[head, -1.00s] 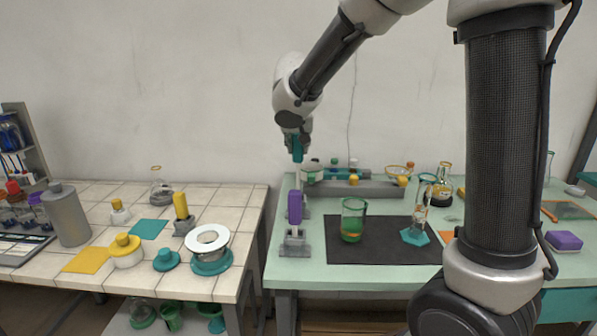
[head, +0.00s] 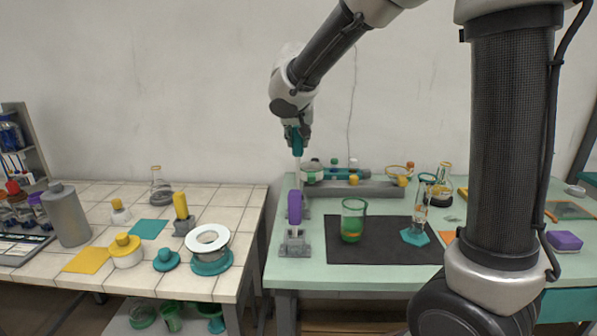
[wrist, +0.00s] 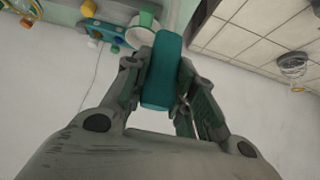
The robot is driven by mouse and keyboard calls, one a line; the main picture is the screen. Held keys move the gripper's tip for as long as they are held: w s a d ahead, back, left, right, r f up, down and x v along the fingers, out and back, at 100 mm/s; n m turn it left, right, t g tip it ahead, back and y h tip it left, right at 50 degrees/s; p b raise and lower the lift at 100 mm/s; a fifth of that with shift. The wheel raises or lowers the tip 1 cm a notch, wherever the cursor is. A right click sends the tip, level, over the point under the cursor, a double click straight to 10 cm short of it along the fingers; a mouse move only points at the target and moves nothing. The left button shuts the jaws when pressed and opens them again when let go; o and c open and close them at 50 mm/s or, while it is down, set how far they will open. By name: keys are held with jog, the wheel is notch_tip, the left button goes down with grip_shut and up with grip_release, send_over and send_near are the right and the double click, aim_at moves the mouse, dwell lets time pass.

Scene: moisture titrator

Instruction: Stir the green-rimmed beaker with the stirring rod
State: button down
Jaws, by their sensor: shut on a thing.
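The green-rimmed beaker (head: 353,222) stands upright on a black mat (head: 385,252) on the green table, with green liquid inside. My gripper (head: 297,140) is above and to the left of the beaker in the head view. It is shut on the teal handle of the stirring rod (head: 297,147), which hangs upright with its pale shaft pointing down. The handle also shows between the fingers in the wrist view (wrist: 163,72). The rod's lower end is hard to make out behind a purple-handled tool (head: 294,207) in a grey stand.
A glass cylinder on a teal base (head: 415,236) stands right of the beaker on the mat. A grey rack (head: 350,188) with bottles lies behind. Flasks stand at the back right. A tiled table (head: 100,215) with several items is at left, across a gap.

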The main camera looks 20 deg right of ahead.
jog(key=shift+r, duration=0.15)
jog(key=shift+r, duration=1)
jog(key=shift+r, duration=1.65)
dwell(0.6)
